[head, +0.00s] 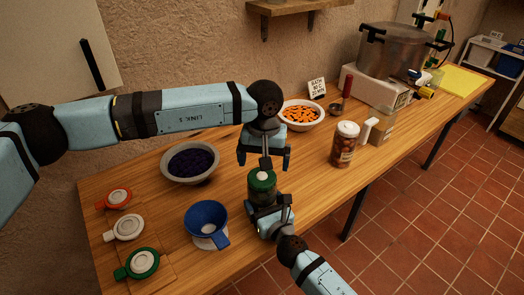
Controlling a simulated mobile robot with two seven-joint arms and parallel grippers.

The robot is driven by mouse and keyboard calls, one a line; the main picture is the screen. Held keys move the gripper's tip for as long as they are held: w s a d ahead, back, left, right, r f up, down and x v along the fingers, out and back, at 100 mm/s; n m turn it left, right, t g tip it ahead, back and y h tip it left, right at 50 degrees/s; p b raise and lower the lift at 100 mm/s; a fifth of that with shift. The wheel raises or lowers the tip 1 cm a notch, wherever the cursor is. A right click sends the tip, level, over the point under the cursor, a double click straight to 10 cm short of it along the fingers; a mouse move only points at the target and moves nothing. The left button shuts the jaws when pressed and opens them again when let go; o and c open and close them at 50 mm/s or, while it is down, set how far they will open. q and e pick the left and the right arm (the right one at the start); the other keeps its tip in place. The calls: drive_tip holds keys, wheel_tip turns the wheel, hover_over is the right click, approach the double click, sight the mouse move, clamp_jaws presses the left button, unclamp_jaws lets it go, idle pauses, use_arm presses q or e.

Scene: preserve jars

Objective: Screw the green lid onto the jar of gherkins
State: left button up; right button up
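The jar of gherkins (262,192) stands upright on the table near the middle, looking dark green. Its top is green with a pale spot; I cannot tell whether that is a lid or contents. My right gripper (270,207) reaches in from the front and closes around the jar's lower part, hiding some of it. My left gripper (265,160) points down just above the jar with its fingers spread apart. A green ring-shaped lid (151,267) with a pale centre and side tab lies flat at the front left.
Orange (118,197) and white (130,228) lids lie at the left. A blue funnel (206,218) and berry bowl (190,163) stand left of the jar. An orange-filled bowl (301,115), white-topped jar (345,144) and large pot (391,50) are to the right.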

use_arm(q)
drive_tip(key=n, duration=0.7)
drive_tip(key=shift+r, duration=0.15)
drive_tip(key=n, duration=0.4)
drive_tip(key=shift+d+r, duration=0.1)
drive_tip(key=shift+r, duration=0.1)
drive_tip(key=n, duration=0.6)
drive_tip(key=shift+s+r+n, duration=0.1)
drive_tip(key=shift+r+n, duration=0.05)
drive_tip(key=shift+n, duration=0.25)
drive_tip(key=n, duration=0.4)
drive_tip(key=shift+r, duration=0.15)
drive_tip(key=n, duration=0.5)
drive_tip(key=shift+r, duration=0.15)
drive_tip(key=n, duration=0.6)
drive_tip(key=shift+r+n, duration=0.15)
drive_tip(key=shift+n, duration=0.15)
drive_tip(key=n, duration=0.6)
drive_tip(key=shift+a+r, duration=0.2)
drive_tip(key=shift+a, duration=0.05)
drive_tip(key=n, duration=0.5)
drive_tip(key=shift+a+r+n, duration=0.1)
drive_tip(key=shift+r+n, duration=0.05)
drive_tip(key=shift+n, duration=0.15)
